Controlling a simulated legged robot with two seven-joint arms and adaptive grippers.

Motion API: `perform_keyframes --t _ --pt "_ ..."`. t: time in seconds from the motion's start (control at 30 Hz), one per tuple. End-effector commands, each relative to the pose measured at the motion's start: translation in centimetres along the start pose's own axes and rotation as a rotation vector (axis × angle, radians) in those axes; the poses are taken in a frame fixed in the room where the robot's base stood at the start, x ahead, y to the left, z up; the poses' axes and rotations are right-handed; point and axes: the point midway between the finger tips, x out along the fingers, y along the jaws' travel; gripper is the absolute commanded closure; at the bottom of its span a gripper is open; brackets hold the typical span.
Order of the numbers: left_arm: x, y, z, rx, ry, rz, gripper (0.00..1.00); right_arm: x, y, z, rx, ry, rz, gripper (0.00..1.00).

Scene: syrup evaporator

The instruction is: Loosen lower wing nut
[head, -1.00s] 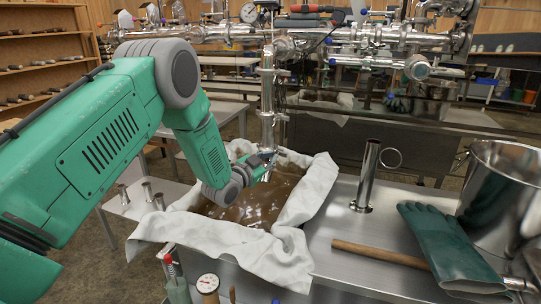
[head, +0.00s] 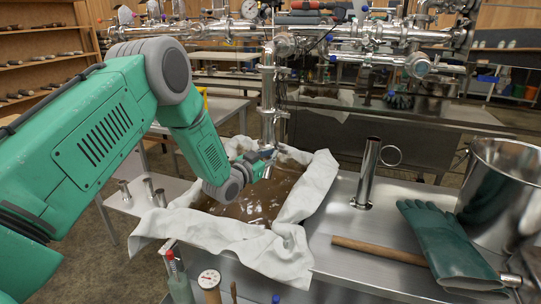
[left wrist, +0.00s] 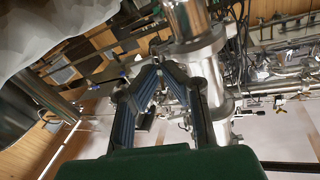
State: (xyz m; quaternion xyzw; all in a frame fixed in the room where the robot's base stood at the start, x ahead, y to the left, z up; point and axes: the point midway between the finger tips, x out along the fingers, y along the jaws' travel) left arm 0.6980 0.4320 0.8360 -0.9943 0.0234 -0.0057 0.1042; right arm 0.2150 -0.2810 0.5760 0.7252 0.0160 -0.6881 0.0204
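A vertical polished steel pipe (head: 268,95) hangs from the overhead pipework, its lower end above the brown syrup. My left gripper (head: 266,153) is beside the pipe's lower part, over the pan. In the left wrist view its blue-padded fingers (left wrist: 158,72) lean inward and their tips come close together, beside the shiny pipe (left wrist: 192,20) and its clamp collar (left wrist: 200,45). The lower wing nut is too small and too covered by the fingers to make out. I cannot tell whether anything is between the tips. My right gripper is not in view.
A pan of syrup (head: 250,208) draped with white cloth (head: 318,185) lies below the gripper.

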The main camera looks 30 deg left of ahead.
Motion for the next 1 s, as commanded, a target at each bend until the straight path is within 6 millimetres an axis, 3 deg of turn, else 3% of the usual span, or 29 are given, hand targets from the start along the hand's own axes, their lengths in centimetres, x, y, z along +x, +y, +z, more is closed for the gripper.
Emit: perform_keyframes --t 0.03,0.1,0.53,1.0 --pt "-0.3 0.3 0.8 -0.001 -0.02 0.007 1.0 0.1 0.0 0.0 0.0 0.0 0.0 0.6" --pt "-0.3 0.3 0.8 -0.001 -0.019 0.006 0.75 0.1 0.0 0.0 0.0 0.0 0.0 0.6" --pt "-1.1 0.1 0.2 0.001 -0.007 0.002 0.75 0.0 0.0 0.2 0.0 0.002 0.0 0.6" --pt "-10.1 0.0 0.6 -0.002 -0.013 0.003 0.75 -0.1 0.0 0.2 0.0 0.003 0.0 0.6"
